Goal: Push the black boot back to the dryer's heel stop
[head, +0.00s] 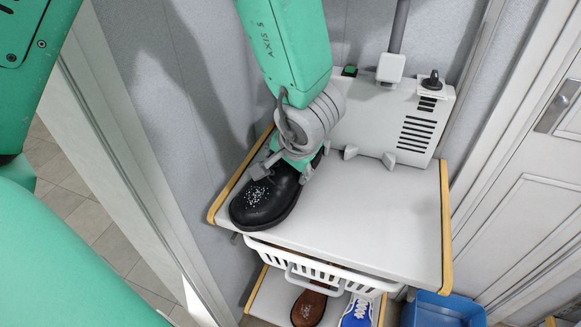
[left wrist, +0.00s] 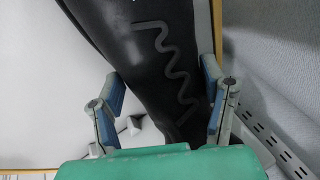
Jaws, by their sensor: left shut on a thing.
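The black boot (head: 258,203) stands on the left part of the white shelf top (head: 375,225), its speckled toe toward the front edge. My left gripper (head: 284,172) reaches down from above with one finger on each side of the boot, shut on it. In the left wrist view the fingers (left wrist: 164,95) flank the dark boot shaft (left wrist: 160,45), which carries a grey zigzag line. The boot's heel is hidden behind my arm in the head view. The white dryer (head: 412,125) stands at the back of the shelf, with small white prongs (head: 388,160) in front. My right gripper is not in view.
Below hangs a white wire basket (head: 310,263). A brown shoe (head: 309,306) and a blue shoe (head: 357,312) sit on a lower shelf. A blue bin (head: 445,310) stands lower right. The shelf's front right is clear; a wall borders its left.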

